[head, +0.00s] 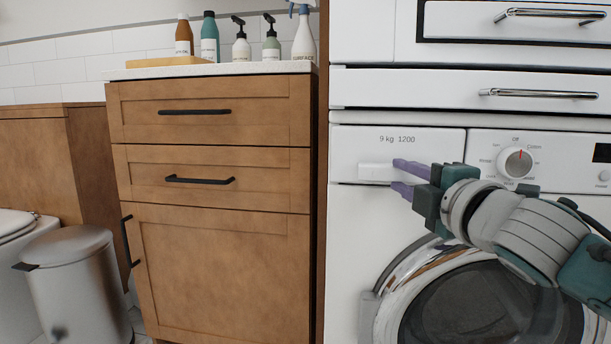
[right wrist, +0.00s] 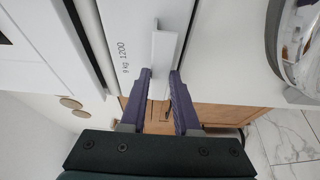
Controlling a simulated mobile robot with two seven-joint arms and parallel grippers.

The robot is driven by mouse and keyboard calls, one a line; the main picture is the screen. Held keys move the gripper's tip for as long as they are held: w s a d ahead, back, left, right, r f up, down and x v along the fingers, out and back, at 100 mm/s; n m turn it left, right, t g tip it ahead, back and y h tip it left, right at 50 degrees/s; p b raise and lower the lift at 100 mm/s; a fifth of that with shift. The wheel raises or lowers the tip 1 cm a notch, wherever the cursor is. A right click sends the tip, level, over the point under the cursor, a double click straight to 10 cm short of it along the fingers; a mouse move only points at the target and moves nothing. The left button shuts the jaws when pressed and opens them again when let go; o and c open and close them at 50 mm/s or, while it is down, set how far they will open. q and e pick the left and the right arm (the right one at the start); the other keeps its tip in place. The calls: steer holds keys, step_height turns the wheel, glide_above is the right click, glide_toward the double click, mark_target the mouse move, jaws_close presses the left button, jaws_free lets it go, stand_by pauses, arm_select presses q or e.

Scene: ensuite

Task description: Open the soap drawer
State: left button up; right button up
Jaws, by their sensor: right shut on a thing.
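The soap drawer (head: 350,145) is the white panel marked "9 kg 1200" at the upper left of the washing machine (head: 345,230). It looks about level with the machine's front. Its pale handle (head: 375,172) sits low on the panel. My right gripper (head: 398,178) reaches in from the right, with its purple fingers at the handle. In the right wrist view, the fingers of my right gripper (right wrist: 160,88) lie on both sides of the handle (right wrist: 164,48) and are shut on it. My left gripper is not in view.
The round washer door (head: 395,275) is below the drawer, and the dial (head: 515,162) is to its right. A white drawer with a chrome handle (head: 538,93) is above. A wooden cabinet (head: 215,265) with several bottles on top stands left, beside a bin (head: 75,285).

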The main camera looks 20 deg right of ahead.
steer(key=shift+f, duration=0.2)
jaws_close()
steer(key=shift+f, duration=0.25)
stand_by(0.4)
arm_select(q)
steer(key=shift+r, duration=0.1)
arm_select(e)
steer(key=shift+s+r, duration=0.1)
steer(key=shift+r, duration=0.05)
